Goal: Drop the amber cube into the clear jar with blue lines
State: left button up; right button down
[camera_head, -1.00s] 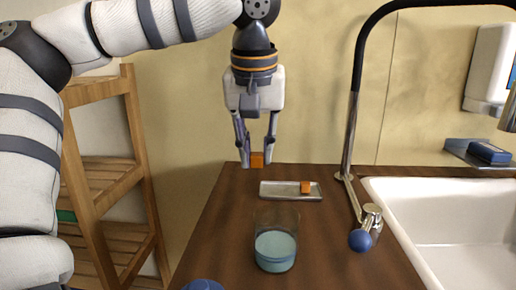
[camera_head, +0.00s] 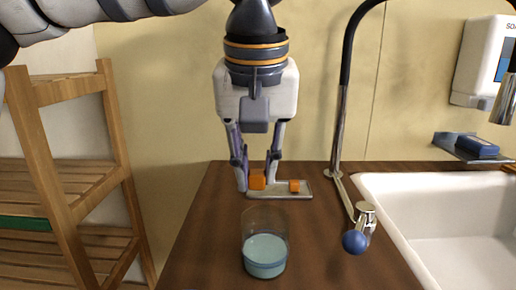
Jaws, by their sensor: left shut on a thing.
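My left gripper (camera_head: 257,182) comes down from above, shut on an amber cube (camera_head: 257,181) held between its fingertips. The clear jar (camera_head: 251,228) stands upright on the brown counter, in front of and below the gripper, with pale blue contents in its lower part and a darker blue band low on its side. The held cube is above and behind the jar's rim in the picture, apart from it. A second orange cube (camera_head: 294,186) lies on a small grey tray (camera_head: 290,195) behind the jar. My right gripper is not in view.
A black and chrome tap (camera_head: 340,130) with a blue-knobbed handle (camera_head: 355,242) stands right of the jar. A white sink (camera_head: 445,225) is further right. A wooden shelf (camera_head: 75,180) is at the left. The brown counter (camera_head: 205,240) is bare left of the jar.

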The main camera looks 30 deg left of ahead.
pick_arm(q)
jog(key=shift+r, duration=0.15)
jog(key=o, duration=0.9)
jog(key=v, duration=1.2)
